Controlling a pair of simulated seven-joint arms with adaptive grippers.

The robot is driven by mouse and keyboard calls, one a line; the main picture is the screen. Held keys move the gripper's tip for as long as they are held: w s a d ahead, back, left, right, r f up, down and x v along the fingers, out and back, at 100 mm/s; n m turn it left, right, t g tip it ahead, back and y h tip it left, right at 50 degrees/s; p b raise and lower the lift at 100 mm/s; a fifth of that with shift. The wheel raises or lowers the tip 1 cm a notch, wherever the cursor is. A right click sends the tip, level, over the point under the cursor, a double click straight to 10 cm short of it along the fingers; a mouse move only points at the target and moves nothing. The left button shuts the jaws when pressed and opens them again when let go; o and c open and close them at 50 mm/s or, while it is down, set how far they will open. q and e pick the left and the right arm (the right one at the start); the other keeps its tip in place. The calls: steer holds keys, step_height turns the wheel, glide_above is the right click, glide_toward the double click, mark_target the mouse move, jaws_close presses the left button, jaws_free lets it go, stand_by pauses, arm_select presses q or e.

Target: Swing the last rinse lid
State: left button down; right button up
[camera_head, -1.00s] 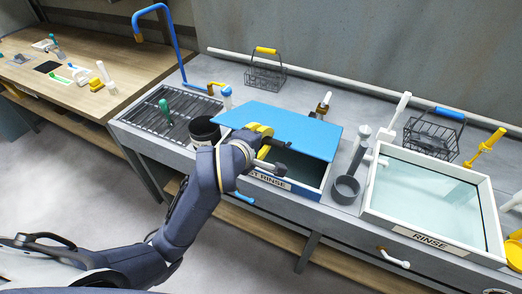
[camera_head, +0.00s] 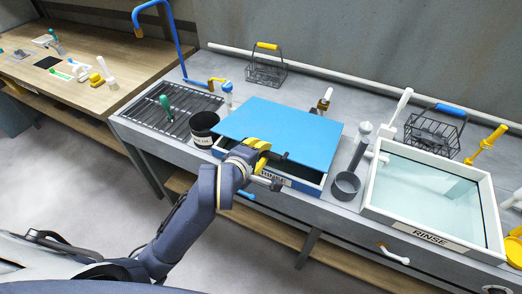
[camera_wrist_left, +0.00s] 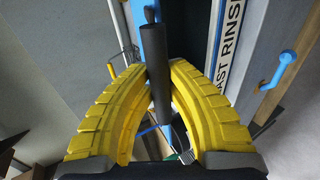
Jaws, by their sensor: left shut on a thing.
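The basin's label is partly hidden by my arm in the head view; in the left wrist view the label (camera_wrist_left: 229,45) reads "AST RINSE". My left gripper (camera_head: 268,160) is at the lid's front edge. In the left wrist view its yellow fingers are shut on a dark round handle bar (camera_wrist_left: 160,75) beside the lid's blue edge (camera_wrist_left: 153,40). My right gripper is not in view.
To the right stands the open rinse basin (camera_head: 430,195), with a grey ring holder (camera_head: 346,185) between. A black cup (camera_head: 204,125) and a drain rack (camera_head: 170,107) are at the left. Wire baskets (camera_head: 265,68) (camera_head: 436,130) stand behind.

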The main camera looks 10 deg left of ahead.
arm_select(q)
steer(key=shift+f, duration=0.1)
steer(key=shift+s+a+f, duration=0.1)
steer(key=shift+s+f, duration=0.05)
steer(key=shift+f, duration=0.95)
steer(key=shift+s+d+f, duration=0.1)
steer(key=shift+s+f, duration=0.1)
steer(key=shift+f, duration=0.9)
steer(key=shift+s+a+f, duration=0.1)
steer(key=shift+s+f, duration=0.05)
steer(key=shift+f, duration=0.95)
steer(key=c, duration=1.3)
jaws_free()
